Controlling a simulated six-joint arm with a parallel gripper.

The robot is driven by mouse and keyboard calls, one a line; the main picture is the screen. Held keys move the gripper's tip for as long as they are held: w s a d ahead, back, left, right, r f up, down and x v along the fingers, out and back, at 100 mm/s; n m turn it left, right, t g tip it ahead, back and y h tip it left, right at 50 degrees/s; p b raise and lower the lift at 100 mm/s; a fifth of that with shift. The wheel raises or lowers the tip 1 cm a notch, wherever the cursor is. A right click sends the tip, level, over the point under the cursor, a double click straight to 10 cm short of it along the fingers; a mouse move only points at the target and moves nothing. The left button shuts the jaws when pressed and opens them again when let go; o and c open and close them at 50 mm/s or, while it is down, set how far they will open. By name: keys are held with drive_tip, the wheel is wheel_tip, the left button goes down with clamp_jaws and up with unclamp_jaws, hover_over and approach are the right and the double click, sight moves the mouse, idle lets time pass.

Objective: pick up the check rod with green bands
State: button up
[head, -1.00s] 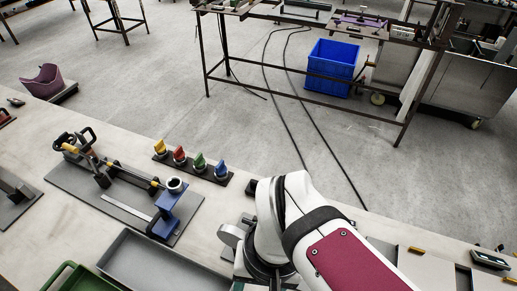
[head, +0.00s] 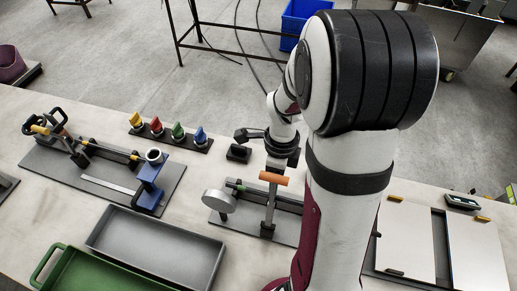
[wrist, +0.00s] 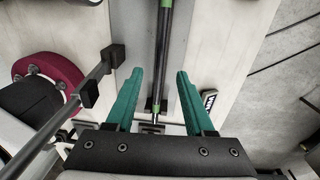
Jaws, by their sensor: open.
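The check rod (wrist: 161,60) is a thin black rod with green bands, running lengthwise through the middle of the wrist view. One green band shows at the top edge and another between my fingers. My gripper (wrist: 159,80) has two green fingers spread apart, one on each side of the rod, with a gap to each. I cannot tell how high the fingers are above it. In the head view the rod (head: 238,186) lies on a dark fixture plate, partly hidden by an orange-handled clamp and my arm. My fingertips are not clear there.
A round grey dial (head: 216,202) and the orange handle (head: 273,178) stand by the rod. A rack (head: 170,138) of coloured knobs is behind to the left. A grey tray (head: 155,243) and green bin (head: 70,268) are at front left. Pale panels (head: 404,237) lie right.

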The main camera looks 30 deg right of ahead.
drive_tip(key=f, duration=0.5)
drive_tip(key=shift+s+f, duration=0.3)
drive_tip(key=shift+f, duration=0.05)
clamp_jaws()
